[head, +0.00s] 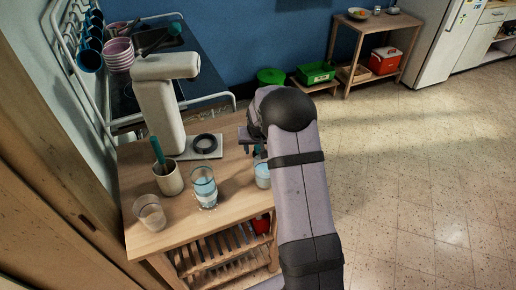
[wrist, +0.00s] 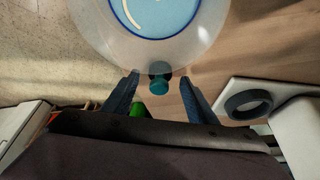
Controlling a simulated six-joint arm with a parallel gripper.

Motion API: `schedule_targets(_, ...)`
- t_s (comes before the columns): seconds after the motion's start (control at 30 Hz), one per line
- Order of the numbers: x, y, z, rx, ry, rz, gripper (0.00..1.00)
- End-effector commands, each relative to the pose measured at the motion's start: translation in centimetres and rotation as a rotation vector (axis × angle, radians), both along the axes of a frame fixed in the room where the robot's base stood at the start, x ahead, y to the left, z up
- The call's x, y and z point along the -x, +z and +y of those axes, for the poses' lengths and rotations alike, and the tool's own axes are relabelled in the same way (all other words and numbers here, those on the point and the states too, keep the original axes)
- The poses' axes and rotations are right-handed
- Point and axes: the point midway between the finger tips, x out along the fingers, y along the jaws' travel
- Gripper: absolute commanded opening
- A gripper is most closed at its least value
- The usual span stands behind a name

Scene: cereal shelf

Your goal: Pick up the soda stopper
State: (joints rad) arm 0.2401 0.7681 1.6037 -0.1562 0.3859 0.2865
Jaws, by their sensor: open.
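A small teal and dark piece, which looks like the soda stopper (wrist: 159,86), shows in the wrist view between my fingers, at the rim of a clear container with a light blue inside (wrist: 165,12). My gripper (wrist: 159,76) is open, with one blue finger on each side of the stopper. I cannot tell whether the fingers touch it. In the head view my gripper (head: 252,143) is over the right part of the wooden table (head: 235,208), close to a glass with pale blue contents (head: 262,174). My arm hides much of this area, and the stopper is not clear there.
A glass of blue liquid (head: 204,188), an empty-looking glass (head: 150,213) and a cup with a teal-handled utensil (head: 169,180) stand left on the table. A white machine (head: 163,112) with a black ring (head: 204,143) on its base stands behind. Open floor lies to the right.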

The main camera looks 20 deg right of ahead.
Motion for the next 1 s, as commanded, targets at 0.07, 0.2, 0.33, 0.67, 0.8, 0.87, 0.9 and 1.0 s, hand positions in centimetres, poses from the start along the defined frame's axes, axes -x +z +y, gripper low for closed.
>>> schedule_targets(0.07,-0.3,-0.7,-0.1,-0.001,0.0,0.002,0.52)
schedule_targets(0.2,-0.6,-1.6,-0.3,0.0,0.0,0.001,0.52)
schedule_targets(0.33,-0.8,-2.0,-0.3,0.0,0.0,0.0,0.52)
schedule_targets(0.67,-0.8,-2.0,-0.3,0.0,0.0,-0.001,0.26)
schedule_targets(0.8,-0.8,-2.0,-0.3,0.0,0.0,0.0,0.1)
schedule_targets(0.87,-0.8,-2.0,-0.3,0.0,0.0,0.0,0.1)
schedule_targets(0.9,-0.8,-2.0,-0.3,0.0,0.0,0.0,0.1)
schedule_targets(1.0,-0.8,-2.0,-0.3,0.0,0.0,0.0,0.1)
